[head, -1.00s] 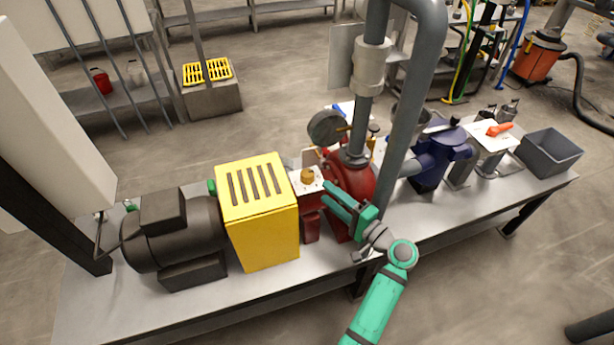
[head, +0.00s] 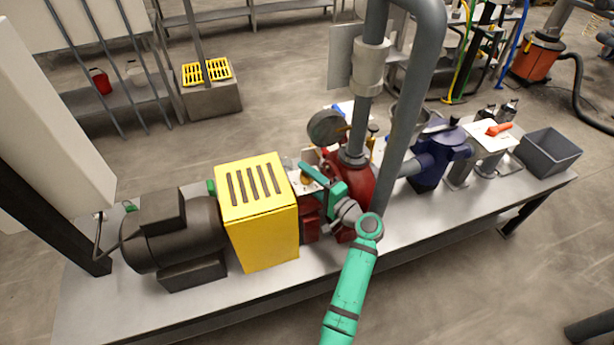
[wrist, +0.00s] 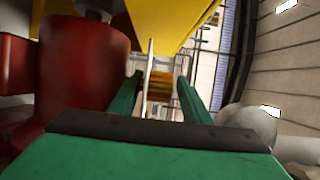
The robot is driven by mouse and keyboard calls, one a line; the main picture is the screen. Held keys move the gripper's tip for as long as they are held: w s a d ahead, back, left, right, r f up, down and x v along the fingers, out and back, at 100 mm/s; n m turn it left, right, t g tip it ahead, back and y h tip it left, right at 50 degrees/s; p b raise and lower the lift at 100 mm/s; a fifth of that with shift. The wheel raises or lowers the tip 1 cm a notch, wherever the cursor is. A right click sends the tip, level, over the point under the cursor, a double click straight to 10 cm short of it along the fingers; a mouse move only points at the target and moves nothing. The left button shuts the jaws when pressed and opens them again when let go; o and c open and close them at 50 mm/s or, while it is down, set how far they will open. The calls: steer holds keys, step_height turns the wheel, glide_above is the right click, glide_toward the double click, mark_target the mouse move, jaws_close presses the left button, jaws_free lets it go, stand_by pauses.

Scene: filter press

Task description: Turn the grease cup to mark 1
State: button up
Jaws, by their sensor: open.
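The grease cup (head: 306,180) is a small brass-coloured ribbed knob beside a white plate (head: 296,186), between the yellow guard and the red pump. My gripper (head: 309,177) is at the cup, its green fingers reaching in from the right and partly hiding it. In the wrist view, the cup (wrist: 159,86) shows between the two open fingertips (wrist: 157,90), with the pale plate edge-on just left of it. I cannot tell whether a finger touches the cup. No mark numbers are readable.
The yellow guard (head: 262,230) stands left of the cup. The red pump body (head: 352,186) and tall grey pipe (head: 400,130) stand close on the right. A round gauge (head: 326,127) is behind.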

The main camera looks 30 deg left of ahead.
steer(key=c, duration=1.1)
steer(key=shift+o, duration=0.3)
steer(key=shift+m+t, duration=0.3)
steer(key=shift+t, duration=0.2)
steer(key=m+t+h, duration=0.1)
steer(key=t, duration=0.1)
steer(key=shift+s+m+t+h, duration=0.1)
steer(key=shift+m+t+h, duration=0.3)
steer(key=shift+w+d+m+t+h, duration=0.1)
steer(key=shift+w+m+t+h, duration=0.1)
steer(key=shift+m+t+h, duration=1.7)
steer(key=shift+s+t, duration=0.1)
steer(key=shift+t, duration=0.3)
steer(key=shift+m+h, duration=0.4)
steer(key=shift+m+t+h, duration=0.3)
steer(key=shift+t+h, duration=0.1)
